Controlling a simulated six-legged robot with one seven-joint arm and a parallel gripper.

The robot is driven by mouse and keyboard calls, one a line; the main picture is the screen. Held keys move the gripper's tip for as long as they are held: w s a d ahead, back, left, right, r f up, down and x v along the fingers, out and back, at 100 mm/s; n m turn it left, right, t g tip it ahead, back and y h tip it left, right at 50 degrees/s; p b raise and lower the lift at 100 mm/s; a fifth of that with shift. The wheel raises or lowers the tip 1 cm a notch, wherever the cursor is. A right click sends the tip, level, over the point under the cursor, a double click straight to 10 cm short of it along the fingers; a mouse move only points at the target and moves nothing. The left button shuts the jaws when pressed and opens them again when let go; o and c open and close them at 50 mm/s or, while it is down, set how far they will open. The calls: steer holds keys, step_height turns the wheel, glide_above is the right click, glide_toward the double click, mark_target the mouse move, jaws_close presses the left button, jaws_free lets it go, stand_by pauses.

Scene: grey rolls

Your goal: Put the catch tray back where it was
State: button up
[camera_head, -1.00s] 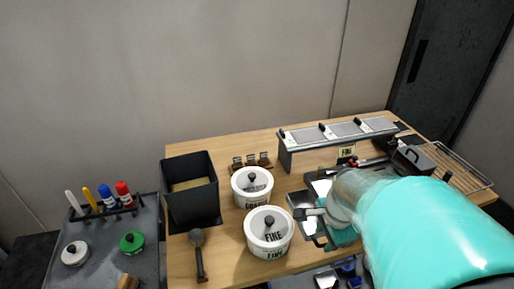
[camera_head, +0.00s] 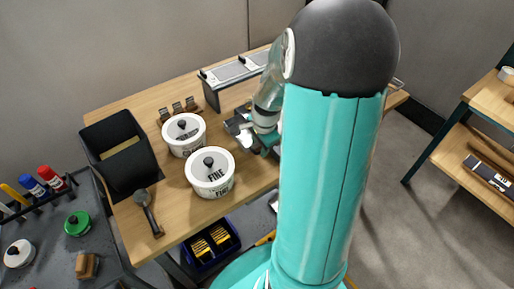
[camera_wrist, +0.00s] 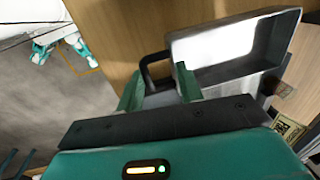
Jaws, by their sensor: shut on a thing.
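In the wrist view the catch tray (camera_wrist: 283,38) is a shallow dark metal tray with a bright, pale inside and a black loop handle (camera_wrist: 146,66). My gripper (camera_wrist: 158,88), with green fingers, is shut on this handle. The tray extends up and to the right from the fingers, over the wooden bench. In the head view my gripper (camera_head: 268,140) is low over the bench, partly behind my arm. Most of the tray is hidden there.
A long sieve unit (camera_head: 235,75) stands at the bench's back. Two white lidded tubs (camera_head: 212,178) and a black open bin (camera_head: 112,175) stand left of my gripper. A scoop (camera_head: 148,210) lies at the front edge. In the wrist view a yellow label (camera_wrist: 288,130) shows near the tray.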

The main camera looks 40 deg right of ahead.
mark_target(258, 157)
steer(key=shift+w+d+f, duration=0.35)
steer(key=shift+w+f, duration=0.25)
steer(key=shift+f, duration=1.6)
steer(key=shift+f, duration=0.1)
steer(key=o, duration=1.2)
